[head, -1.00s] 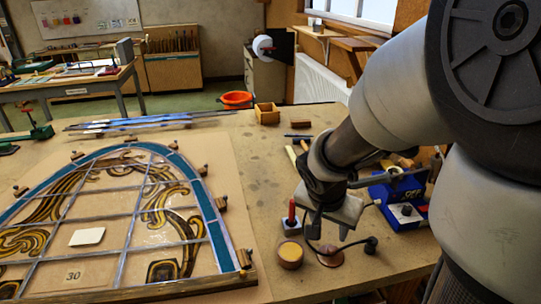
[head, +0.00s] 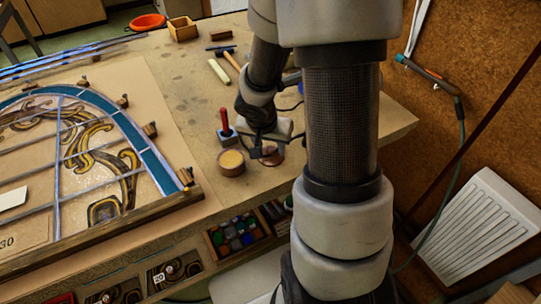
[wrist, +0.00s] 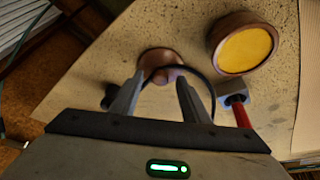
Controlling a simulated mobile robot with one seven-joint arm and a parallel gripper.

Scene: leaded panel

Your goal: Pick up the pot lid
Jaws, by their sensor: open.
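The pot lid is a round, brown, copper-coloured disc (wrist: 158,58) with a small raised knob, lying on the bench in the wrist view. It also shows partly hidden behind my gripper in the head view (head: 272,157). My gripper (wrist: 161,82) is open, with one finger on each side of the lid's near part and nothing held. In the head view my gripper (head: 268,146) is low over the lid. I cannot tell whether the fingers touch it. The brown pot (head: 231,163) with yellow contents stands open beside the lid.
A red-handled tool (head: 225,124) stands in a grey block next to the pot. A dark cable (wrist: 205,84) curves past the lid and fingers. The leaded panel (head: 95,165) lies to the left. A hammer (head: 231,62) lies farther back. The bench's right side is mostly clear.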

